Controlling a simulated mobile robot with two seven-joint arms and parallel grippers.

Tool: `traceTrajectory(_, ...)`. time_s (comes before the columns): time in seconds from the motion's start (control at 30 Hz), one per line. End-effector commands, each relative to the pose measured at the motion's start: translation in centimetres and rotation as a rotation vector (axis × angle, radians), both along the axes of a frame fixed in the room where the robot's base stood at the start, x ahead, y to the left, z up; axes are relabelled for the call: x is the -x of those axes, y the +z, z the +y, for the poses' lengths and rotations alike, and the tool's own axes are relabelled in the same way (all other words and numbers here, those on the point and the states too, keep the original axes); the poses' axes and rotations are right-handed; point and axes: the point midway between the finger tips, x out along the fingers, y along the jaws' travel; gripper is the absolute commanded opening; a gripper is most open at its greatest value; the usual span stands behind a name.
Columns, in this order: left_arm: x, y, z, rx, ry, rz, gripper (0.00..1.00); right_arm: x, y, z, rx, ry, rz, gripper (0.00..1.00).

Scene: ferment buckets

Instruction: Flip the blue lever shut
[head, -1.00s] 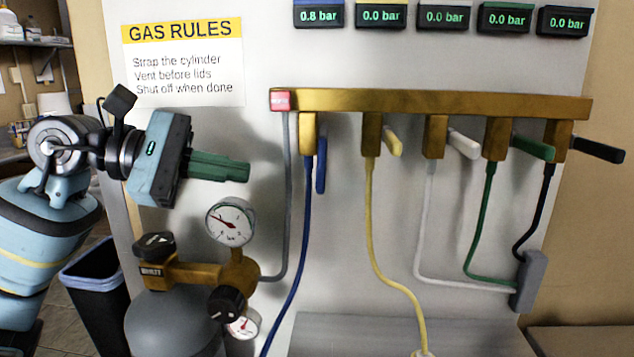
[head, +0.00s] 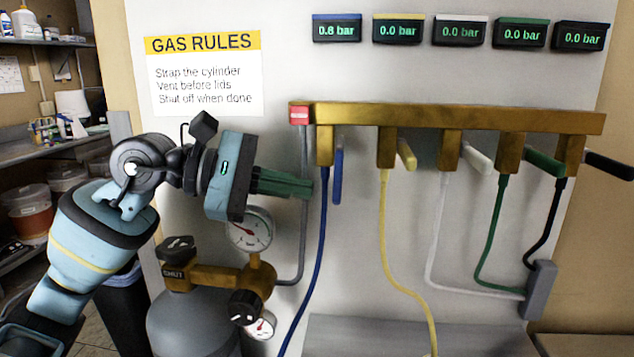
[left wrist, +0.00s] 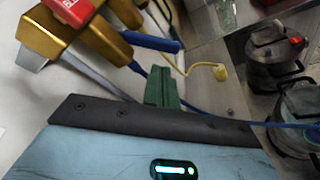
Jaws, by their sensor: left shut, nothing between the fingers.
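The blue lever (head: 338,175) hangs straight down beside the first brass valve (head: 325,146) on the manifold, in line with the blue hose. In the left wrist view the blue lever (left wrist: 150,42) lies just beyond my fingers. My left gripper (head: 311,188) is shut and empty, its green fingers pointing right. In the head view its tips are just left of the blue hose and lever. In the left wrist view the shut fingers (left wrist: 162,75) show below the lever, with a small gap. My right gripper is not in view.
The brass manifold (head: 460,117) carries yellow, white, green and black levers to the right. The blue-topped display (head: 336,29) reads about 0.8 bar; the others read 0.0. A pressure gauge (head: 249,230) and grey cylinder (head: 190,322) stand below my left gripper.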

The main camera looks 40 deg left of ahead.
Motion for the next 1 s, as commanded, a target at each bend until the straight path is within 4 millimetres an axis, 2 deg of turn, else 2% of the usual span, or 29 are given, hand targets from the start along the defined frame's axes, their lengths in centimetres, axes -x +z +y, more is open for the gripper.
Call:
traceTrajectory(0.13,-1.1,-0.1,-1.3,0.002,-0.002,-0.004,0.00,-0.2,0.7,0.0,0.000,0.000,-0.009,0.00)
traceTrajectory(0.4,-2.6,-0.7,-2.5,0.002,-0.001,-0.001,0.00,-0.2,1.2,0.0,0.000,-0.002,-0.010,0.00)
traceTrajectory(1.0,-2.7,-0.9,-2.4,0.004,0.000,0.007,0.00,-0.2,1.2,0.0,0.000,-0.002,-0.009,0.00)
